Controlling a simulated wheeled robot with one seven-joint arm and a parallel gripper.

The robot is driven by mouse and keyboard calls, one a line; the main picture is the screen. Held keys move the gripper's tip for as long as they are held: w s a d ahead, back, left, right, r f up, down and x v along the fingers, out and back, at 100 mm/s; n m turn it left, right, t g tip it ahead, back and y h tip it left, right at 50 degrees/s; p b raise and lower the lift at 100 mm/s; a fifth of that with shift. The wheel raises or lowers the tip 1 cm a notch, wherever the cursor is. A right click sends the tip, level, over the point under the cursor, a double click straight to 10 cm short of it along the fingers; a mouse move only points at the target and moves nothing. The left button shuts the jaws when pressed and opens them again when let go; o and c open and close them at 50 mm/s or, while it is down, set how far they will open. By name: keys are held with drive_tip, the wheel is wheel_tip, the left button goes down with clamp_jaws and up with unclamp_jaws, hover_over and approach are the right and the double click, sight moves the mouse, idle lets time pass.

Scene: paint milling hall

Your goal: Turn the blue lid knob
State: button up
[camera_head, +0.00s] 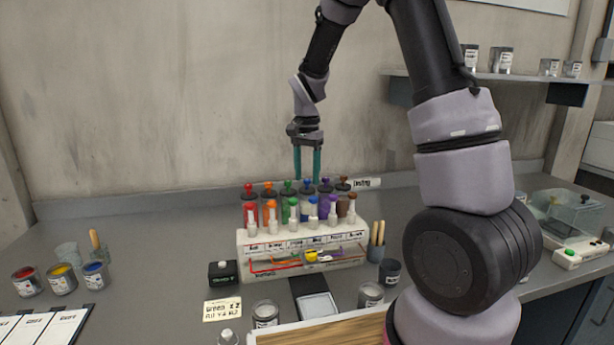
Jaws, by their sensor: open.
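A dispenser rack (243,243) on the grey bench holds a row of coloured paint containers with dark lids and small coloured knobs. The blue lid knob (307,183) is on the back row, between the green knob (287,184) and the purple knob (325,182). My gripper (307,177) points straight down over the row with its two teal fingers apart and empty. The fingertips are at the blue knob's height in the picture, one to each side. I cannot tell whether they touch it or how they line up in depth.
Clear and coloured spouts stand along the rack's front. Open paint tins (61,279) are at the left. A black box (223,273), a scale (317,305) and metal tins are in front. A shelf (510,77) with tins is at the upper right.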

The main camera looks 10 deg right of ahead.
drive_tip(key=shift+f, duration=0.35)
clamp_jaws()
drive_tip(key=n, duration=0.5)
drive_tip(key=shift+n, duration=2.6)
